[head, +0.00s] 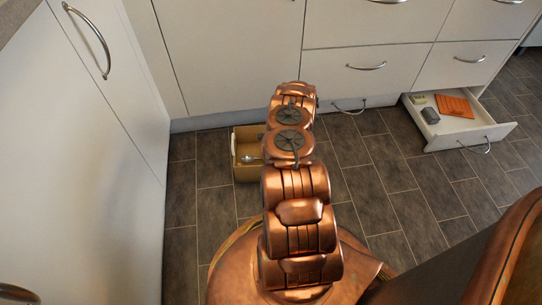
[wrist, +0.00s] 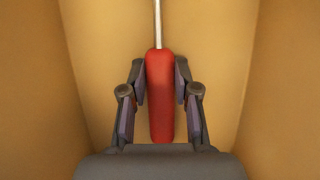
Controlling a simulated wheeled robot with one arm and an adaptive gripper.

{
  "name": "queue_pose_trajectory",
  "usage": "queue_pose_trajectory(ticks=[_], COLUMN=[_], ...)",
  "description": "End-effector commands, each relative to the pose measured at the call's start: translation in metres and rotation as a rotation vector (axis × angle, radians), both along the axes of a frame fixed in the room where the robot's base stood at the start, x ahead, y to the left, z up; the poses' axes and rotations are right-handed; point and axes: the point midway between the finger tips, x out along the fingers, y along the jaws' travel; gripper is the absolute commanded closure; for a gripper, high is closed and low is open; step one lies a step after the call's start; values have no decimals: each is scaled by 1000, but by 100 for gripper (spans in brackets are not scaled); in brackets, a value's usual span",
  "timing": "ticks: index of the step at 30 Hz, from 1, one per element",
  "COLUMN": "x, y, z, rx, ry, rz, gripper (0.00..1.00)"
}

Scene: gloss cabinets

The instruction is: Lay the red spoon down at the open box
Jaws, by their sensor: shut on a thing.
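The red spoon's handle (wrist: 160,98) is between the fingers of my gripper (wrist: 160,68) in the wrist view, with its metal shaft running away toward the top. My gripper is shut on the handle. Tan walls of the open box (wrist: 90,60) surround the gripper and spoon there. In the head view the open box (head: 246,174) stands on the floor by the cabinets, partly behind my arm. The spoon's metal end (head: 247,158) shows inside it. My gripper is hidden behind my arm in the head view. Whether the spoon touches the box floor I cannot tell.
A drawer (head: 458,139) stands open at the right, holding an orange board (head: 454,106), a grey block (head: 430,116) and a small greenish item (head: 417,99). White cabinets (head: 105,170) line the left and back. Dark tiled floor (head: 385,190) is clear between box and drawer.

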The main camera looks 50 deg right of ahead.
Motion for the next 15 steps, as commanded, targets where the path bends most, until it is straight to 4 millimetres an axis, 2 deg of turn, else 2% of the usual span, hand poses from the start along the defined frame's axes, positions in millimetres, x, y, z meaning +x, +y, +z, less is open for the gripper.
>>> queue_pose_trajectory(ticks=[5,6,13,15], x=[0,0,0,0], y=[0,0,0,0], z=[0,0,0,0], rx=[0,0,0,0], ry=[0,0,0,0], rz=[0,0,0,0], gripper=[100,66,42,40])
